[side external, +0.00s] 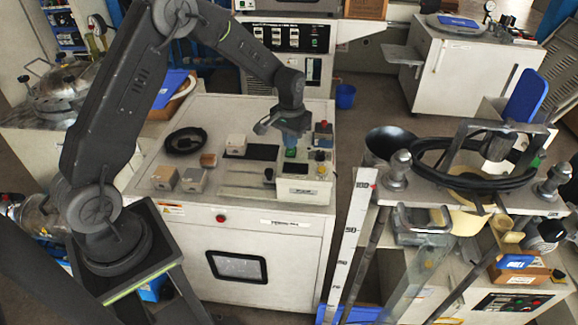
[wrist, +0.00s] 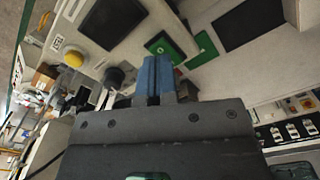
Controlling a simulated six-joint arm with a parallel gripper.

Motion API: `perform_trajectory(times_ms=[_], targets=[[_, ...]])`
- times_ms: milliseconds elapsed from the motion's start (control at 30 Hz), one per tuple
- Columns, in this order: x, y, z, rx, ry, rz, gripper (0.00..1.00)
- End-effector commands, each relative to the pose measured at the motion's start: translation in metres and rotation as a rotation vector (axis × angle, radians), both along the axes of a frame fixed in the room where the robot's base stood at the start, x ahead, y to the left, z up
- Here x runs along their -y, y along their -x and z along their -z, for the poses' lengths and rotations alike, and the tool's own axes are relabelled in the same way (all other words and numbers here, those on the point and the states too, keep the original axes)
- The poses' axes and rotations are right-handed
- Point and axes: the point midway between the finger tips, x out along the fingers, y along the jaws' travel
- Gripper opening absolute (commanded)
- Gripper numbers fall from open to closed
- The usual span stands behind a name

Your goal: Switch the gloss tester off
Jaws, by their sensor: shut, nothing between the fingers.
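A small white instrument box (side external: 305,189) with a dark-marked label on its front stands at the right front of the white cabinet top; I take it to be the gloss tester. My gripper (side external: 290,152) is shut and empty, pointing down over its upper part. In the wrist view, the blue fingertips (wrist: 154,72) are together beside a green switch-like part (wrist: 170,47) in a dark frame. A black knob (wrist: 114,76) and a yellow button (wrist: 73,58) sit to the left. The fingers hide part of the panel; contact and the switch position cannot be told.
The white cabinet (side external: 185,215) also carries several small blocks (side external: 194,180), a black ring (side external: 186,141) and a box with a red button (side external: 323,133). A metal stand with a black ring (side external: 470,165) rises at the right.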

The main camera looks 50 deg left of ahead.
Motion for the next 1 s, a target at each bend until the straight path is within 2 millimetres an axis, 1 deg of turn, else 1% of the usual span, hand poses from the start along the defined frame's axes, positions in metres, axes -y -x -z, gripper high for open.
perform_trajectory(times_ms=[1000], targets=[[0.000,0.000,0.015,-0.001,0.000,0.000,0.00]])
